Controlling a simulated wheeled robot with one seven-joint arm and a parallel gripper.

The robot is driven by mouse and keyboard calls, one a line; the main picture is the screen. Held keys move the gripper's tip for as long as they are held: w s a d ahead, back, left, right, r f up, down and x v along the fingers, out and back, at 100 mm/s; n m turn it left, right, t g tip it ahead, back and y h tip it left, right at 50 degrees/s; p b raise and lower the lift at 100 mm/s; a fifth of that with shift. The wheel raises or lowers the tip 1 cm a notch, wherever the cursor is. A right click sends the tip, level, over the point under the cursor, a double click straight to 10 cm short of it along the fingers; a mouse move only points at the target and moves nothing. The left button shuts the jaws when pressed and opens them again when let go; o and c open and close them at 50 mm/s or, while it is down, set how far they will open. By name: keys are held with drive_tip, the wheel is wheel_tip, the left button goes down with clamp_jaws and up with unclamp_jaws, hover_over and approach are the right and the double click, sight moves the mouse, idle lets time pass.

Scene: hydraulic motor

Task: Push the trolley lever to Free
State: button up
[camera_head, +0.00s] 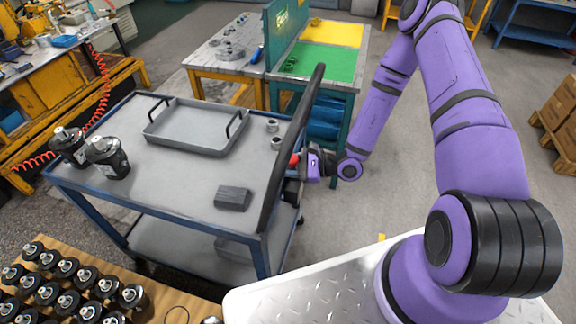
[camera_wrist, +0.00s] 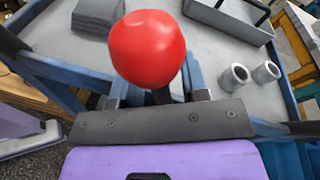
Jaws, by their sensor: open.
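The trolley (camera_head: 190,180) has a grey top and a blue frame, with a black push bar (camera_head: 275,185) along its right side. The lever has a red ball knob (camera_head: 294,160) beside this bar; the knob also shows large in the wrist view (camera_wrist: 148,48), with a short dark stem below it. My gripper (camera_head: 303,165) is open at the lever, with the knob in front of its jaws in the wrist view. The knob hides part of the fingers, so I cannot tell whether they touch the stem. No Free marking is legible.
A grey tray (camera_head: 193,146), two black motors (camera_head: 107,160), a dark block (camera_head: 233,198) and two small metal cylinders (camera_wrist: 236,76) are on the trolley top. A table with a green mat (camera_head: 325,62) stands behind. Floor right of the trolley is clear.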

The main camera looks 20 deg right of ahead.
drive_tip(key=v, duration=1)
drive_tip(key=shift+d, duration=0.15)
drive_tip(key=shift+s, duration=0.1)
drive_tip(key=s+a+r+n+g+h, duration=0.1)
drive_tip(key=s+r+n+g+h, duration=0.2)
drive_tip(key=r, duration=0.5)
drive_tip(key=s+a+r+n+g, duration=0.1)
drive_tip(key=r+n+g, duration=0.2)
drive_tip(key=r+n, duration=0.45)
drive_tip(key=s+r+n+g+h, duration=0.2)
drive_tip(key=r+g, duration=0.1)
drive_tip(key=r, duration=0.7)
drive_tip(key=s+d+r+n+t+h, duration=0.2)
drive_tip(key=s+r+t+h, duration=0.1)
drive_tip(key=s+r, duration=0.4)
drive_tip(key=s+d+r+n+t+h, duration=0.2)
drive_tip(key=s+r+h, duration=0.4)
drive_tip(key=r, duration=0.5)
drive_tip(key=shift+s+d+r+n+t, duration=0.2)
drive_tip(key=shift+s+r+n+t, duration=0.2)
drive_tip(key=shift+s+n+t, duration=0.6)
drive_tip(key=shift+w+m, duration=0.25)
